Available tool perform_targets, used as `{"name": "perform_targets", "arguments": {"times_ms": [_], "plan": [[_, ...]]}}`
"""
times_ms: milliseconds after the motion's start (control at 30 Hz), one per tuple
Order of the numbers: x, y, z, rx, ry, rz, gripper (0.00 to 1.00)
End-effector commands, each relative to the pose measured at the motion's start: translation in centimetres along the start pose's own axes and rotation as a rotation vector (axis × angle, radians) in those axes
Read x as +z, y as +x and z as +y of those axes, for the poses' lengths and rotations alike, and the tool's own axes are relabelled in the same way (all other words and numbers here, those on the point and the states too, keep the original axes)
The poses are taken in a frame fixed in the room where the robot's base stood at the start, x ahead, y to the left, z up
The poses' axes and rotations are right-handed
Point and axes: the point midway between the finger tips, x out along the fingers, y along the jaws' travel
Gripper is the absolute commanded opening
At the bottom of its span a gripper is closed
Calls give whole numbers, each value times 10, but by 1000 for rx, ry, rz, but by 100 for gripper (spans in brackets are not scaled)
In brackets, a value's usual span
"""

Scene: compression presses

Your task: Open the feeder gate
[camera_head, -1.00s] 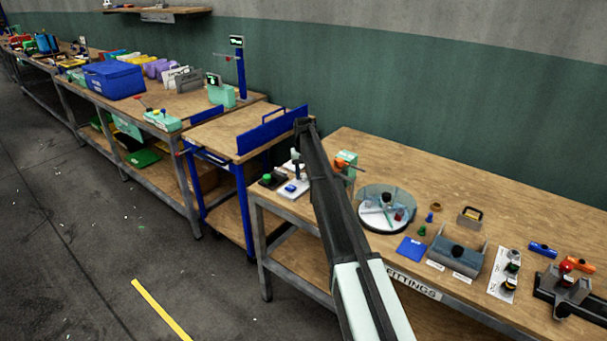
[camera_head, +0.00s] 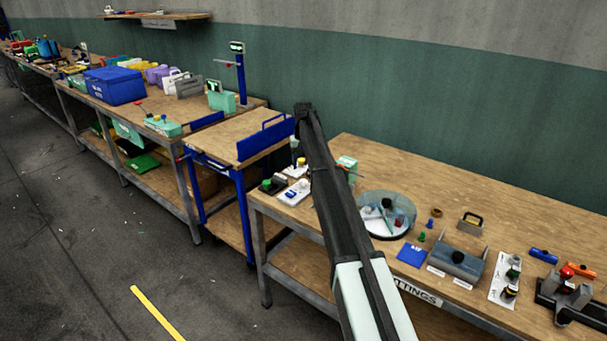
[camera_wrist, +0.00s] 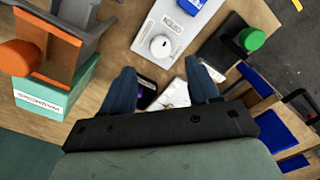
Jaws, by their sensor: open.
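No part is clearly marked as the feeder gate. In the wrist view, a grey fixture with an orange knob (camera_wrist: 20,57) and orange frame stands beside a labelled teal box (camera_wrist: 60,92) at the left. The teal box also shows in the head view (camera_head: 347,164), right of my arm. A white plate (camera_wrist: 178,32) with lettering and a round white knob (camera_wrist: 162,46) lies ahead of the fingers. My gripper (camera_wrist: 162,82) is open above the bench, with nothing held. A dark object and white paper show between the fingers. My arm hides part of the fixture in the head view.
A black box with a green button (camera_wrist: 251,38) and a blue block (camera_wrist: 198,8) are close by. In the head view, a round clear-covered dish (camera_head: 386,214) and several small parts stand to the right. A blue-edged cart (camera_head: 240,140) stands left of this bench.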

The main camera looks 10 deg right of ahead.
Motion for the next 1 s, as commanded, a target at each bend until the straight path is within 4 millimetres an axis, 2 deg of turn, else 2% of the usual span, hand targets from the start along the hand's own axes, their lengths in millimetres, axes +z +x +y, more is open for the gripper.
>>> {"name": "perform_targets", "arguments": {"times_ms": [33, 200, 400, 867, 1000], "plan": [[-1, -12, 0, 0, 0, 1, 60], [0, -38, 0, 0, 0, 1, 60], [0, -56, 0, 0, 0, 0, 60], [1, -61, 0, -1, 1, -1, 60], [17, -50, -2, -19, 18, -8, 60]]}}
